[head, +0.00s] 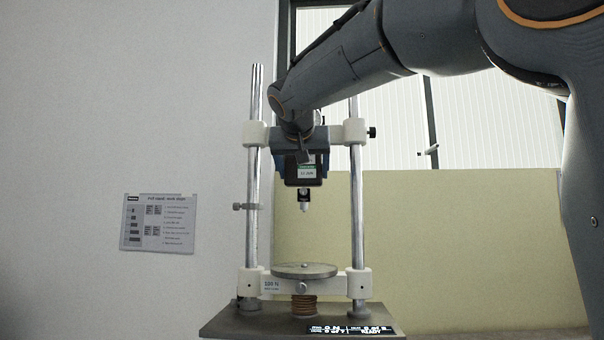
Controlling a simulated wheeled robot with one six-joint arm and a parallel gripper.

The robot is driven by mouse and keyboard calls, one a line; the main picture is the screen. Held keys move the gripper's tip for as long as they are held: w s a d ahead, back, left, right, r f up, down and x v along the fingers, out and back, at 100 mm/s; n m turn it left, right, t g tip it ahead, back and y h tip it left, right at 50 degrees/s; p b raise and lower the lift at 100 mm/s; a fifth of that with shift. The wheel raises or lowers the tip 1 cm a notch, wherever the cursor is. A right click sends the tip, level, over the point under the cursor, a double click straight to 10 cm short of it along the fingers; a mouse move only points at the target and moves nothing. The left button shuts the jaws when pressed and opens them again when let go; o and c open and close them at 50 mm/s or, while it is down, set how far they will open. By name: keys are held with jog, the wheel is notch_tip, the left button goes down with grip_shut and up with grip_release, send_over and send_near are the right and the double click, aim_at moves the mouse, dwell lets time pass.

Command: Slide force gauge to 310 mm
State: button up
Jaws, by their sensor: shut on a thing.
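The gauge's tip hangs well above a round metal plate (304,270), with clear air between. No height scale can be read on the columns.
A small clamp (246,207) sits on the left column, below the crosshead. A black knob (371,132) sticks out at the crosshead's right. The lower white crosshead (357,283), a coil spring (304,305) and a readout (352,329) are near the dark base (235,320). A printed sheet (157,223) hangs on the wall.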

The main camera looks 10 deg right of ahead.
jog(key=shift+f+b, duration=0.3)
jog(key=shift+f, duration=0.35)
jog(key=shift+r, duration=0.1)
jog(key=o, duration=1.5)
jog(key=shift+r, duration=0.1)
jog(key=shift+b+v, duration=0.85)
jog(key=shift+v, duration=3)
